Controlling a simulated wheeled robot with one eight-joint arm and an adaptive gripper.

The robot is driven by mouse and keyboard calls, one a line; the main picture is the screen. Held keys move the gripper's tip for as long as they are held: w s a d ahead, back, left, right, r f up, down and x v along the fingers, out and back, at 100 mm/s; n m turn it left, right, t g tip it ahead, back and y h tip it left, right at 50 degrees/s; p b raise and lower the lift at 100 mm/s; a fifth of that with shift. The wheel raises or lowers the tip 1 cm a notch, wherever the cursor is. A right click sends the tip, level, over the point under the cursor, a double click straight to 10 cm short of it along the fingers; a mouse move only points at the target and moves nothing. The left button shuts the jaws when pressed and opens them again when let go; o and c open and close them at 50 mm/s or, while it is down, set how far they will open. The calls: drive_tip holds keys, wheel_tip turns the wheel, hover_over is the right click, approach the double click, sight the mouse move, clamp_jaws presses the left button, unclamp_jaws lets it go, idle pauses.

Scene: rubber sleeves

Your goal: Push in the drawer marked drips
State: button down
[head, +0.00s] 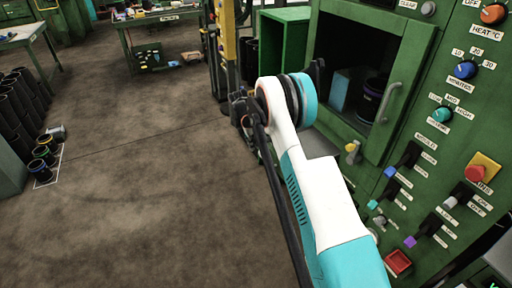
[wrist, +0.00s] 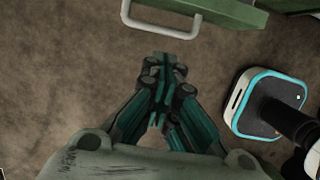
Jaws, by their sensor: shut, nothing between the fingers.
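In the wrist view a green drawer (wrist: 226,9) with a pale bar handle (wrist: 160,27) shows at the top edge, cut off by the frame. No marking can be read on it, so I cannot tell whether it is the one marked drips. My gripper (wrist: 161,62) points at the handle with its dark teal fingers together and empty. The fingertips are just below the handle's bar in the picture; I cannot tell whether they touch it. In the head view my arm hides the gripper, and no drips label is legible.
A green machine (head: 405,150) with an open-doored oven chamber (head: 350,75), knobs and levers fills the right side. Black sleeves (head: 22,105) and small pots (head: 44,155) stand at the left. A bench (head: 165,18) is at the back. The brown floor between is clear.

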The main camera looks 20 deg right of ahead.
sight(264, 160)
drive_tip(key=d+f+b, duration=0.1)
drive_tip(key=f, duration=0.1)
drive_tip(key=d+f+b, duration=0.1)
drive_tip(key=d+f, duration=0.1)
drive_tip(key=f, duration=0.1)
drive_tip(key=d+f+b, duration=0.1)
drive_tip(key=f, duration=0.2)
drive_tip(key=shift+d+f+b, duration=0.1)
drive_tip(key=shift+d+b, duration=0.2)
drive_tip(key=shift+b, duration=0.05)
drive_tip(key=shift+w+d, duration=0.1)
drive_tip(key=shift+d, duration=0.6)
